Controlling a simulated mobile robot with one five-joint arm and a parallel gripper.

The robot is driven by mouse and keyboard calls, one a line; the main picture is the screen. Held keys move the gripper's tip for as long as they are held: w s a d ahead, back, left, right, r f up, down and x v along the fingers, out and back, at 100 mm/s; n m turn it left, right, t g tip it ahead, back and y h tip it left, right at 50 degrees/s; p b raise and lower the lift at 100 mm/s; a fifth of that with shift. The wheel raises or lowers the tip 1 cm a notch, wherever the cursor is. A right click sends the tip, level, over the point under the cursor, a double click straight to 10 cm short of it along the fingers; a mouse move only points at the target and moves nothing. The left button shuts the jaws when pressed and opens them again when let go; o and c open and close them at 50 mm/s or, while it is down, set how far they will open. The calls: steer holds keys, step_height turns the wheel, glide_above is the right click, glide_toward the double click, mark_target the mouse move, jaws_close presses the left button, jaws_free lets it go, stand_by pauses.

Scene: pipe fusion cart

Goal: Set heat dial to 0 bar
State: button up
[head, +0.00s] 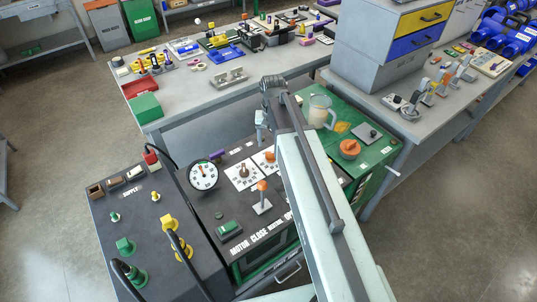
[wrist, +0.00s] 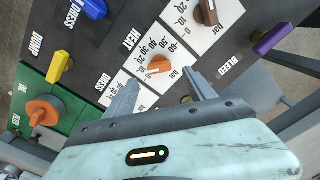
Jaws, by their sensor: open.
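The heat dial is an orange knob (wrist: 157,65) on a white scale plate (wrist: 178,66), beside the word HEAT on the dark panel. Its numbers are small and tilted; I cannot tell its setting surely. In the head view an orange knob (head: 270,157) shows partly behind my arm. My gripper (wrist: 160,92) is open. In the wrist view its two grey fingers reach toward the knob's plate, one to each side of the knob, with no contact visible. In the head view part of my gripper (head: 261,135) shows above the panel's back edge.
A second dial with a brown knob (wrist: 208,13) is close by. A purple lever (wrist: 273,39), a blue knob (wrist: 91,8), a yellow knob (wrist: 58,66) and an orange valve (wrist: 44,110) surround it. A gauge (head: 203,175) and an orange-topped lever (head: 262,190) stand on the panel.

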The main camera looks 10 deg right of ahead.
mark_target(271, 156)
step_height(271, 156, down, 6)
steer(key=b, duration=0.4)
steer(key=shift+r, duration=0.3)
